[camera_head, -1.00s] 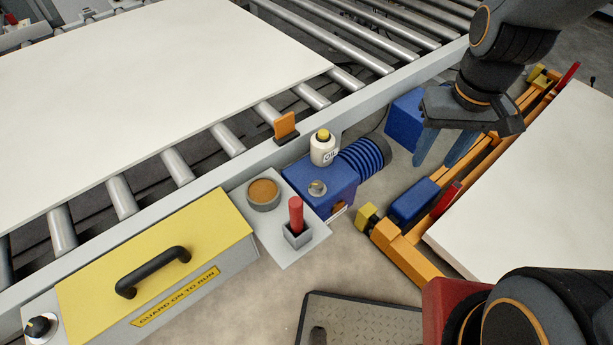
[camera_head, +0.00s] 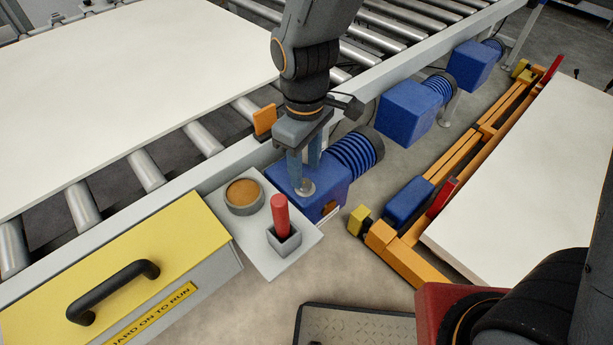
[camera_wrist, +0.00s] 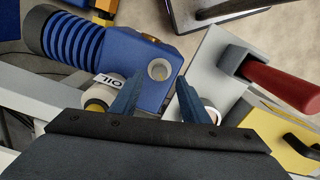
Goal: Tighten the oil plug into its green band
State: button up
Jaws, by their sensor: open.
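The blue gearbox (camera_head: 333,187) stands beside the conveyor rail, with the oil plug (camera_head: 306,188), a small pale round cap, on its top. The plug also shows in the wrist view (camera_wrist: 159,69), with a greyish centre and light rim. No green band can be made out. My gripper (camera_head: 305,176) points down over the gearbox, its two blue fingers apart. In the wrist view the fingertips (camera_wrist: 161,77) lie either side of the plug's line, with nothing between them; their height above it is unclear. The white OIL bottle (camera_wrist: 104,91) is beside the left finger, hidden in the head view.
A grey shelf (camera_head: 296,255) next to the gearbox bears a brown-filled round cup (camera_head: 244,196) and a red handle (camera_head: 281,216) in a square holder. A yellow guard (camera_head: 150,262) is at left. An orange tab (camera_head: 265,121) stands on the rail behind.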

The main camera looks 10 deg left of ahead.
aim_at(306, 183)
jog(key=shift+f, duration=2)
jog(key=shift+c, duration=0.3)
jog(key=c, duration=1)
jog(key=shift+s, duration=0.1)
